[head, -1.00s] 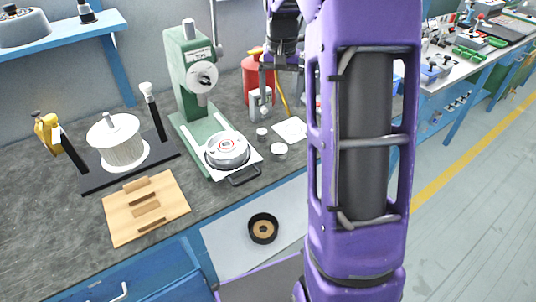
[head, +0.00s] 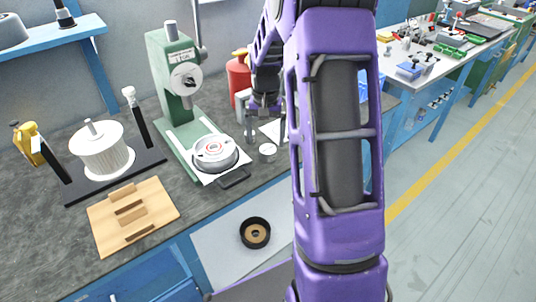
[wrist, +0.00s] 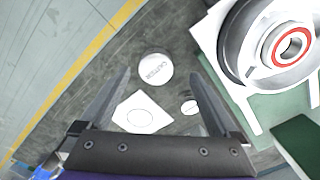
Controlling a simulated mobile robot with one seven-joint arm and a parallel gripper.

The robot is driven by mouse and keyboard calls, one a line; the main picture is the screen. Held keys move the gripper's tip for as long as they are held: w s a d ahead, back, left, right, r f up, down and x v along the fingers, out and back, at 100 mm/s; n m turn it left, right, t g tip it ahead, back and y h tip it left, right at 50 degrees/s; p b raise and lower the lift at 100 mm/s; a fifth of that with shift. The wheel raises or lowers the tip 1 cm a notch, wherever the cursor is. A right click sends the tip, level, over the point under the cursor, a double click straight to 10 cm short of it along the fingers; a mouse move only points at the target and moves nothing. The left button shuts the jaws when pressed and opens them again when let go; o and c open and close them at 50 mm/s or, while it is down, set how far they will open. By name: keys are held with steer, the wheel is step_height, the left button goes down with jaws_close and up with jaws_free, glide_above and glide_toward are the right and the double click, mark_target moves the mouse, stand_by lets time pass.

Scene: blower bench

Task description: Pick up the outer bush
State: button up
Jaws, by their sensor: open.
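Two small round pale parts show between my open fingers in the wrist view: a larger one with printed letters on top (wrist: 155,68) and a smaller plain one (wrist: 189,107). The smaller one may be the outer bush; I cannot tell for sure. The larger part also shows on the bench in the head view (head: 268,152). The smaller one is hidden there behind my gripper. My gripper (head: 266,136) hangs above these parts, fingers apart and empty. It also shows in the wrist view (wrist: 161,66). A white card with a circle (wrist: 141,113) lies beside them.
A green press (head: 172,85) stands left of my gripper with a metal bearing housing (head: 214,150) on its white plate. A red container (head: 238,78) stands behind. A wooden block tray (head: 133,215) and a white spool (head: 102,150) are farther left. A black ring (head: 255,232) lies in front.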

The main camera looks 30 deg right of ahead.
mark_target(268, 149)
steer(key=f, duration=0.3)
steer(key=f+b, duration=0.1)
steer(key=f, duration=0.1)
steer(key=shift+d+f, duration=0.1)
steer(key=shift+d, duration=0.25)
jaws_close()
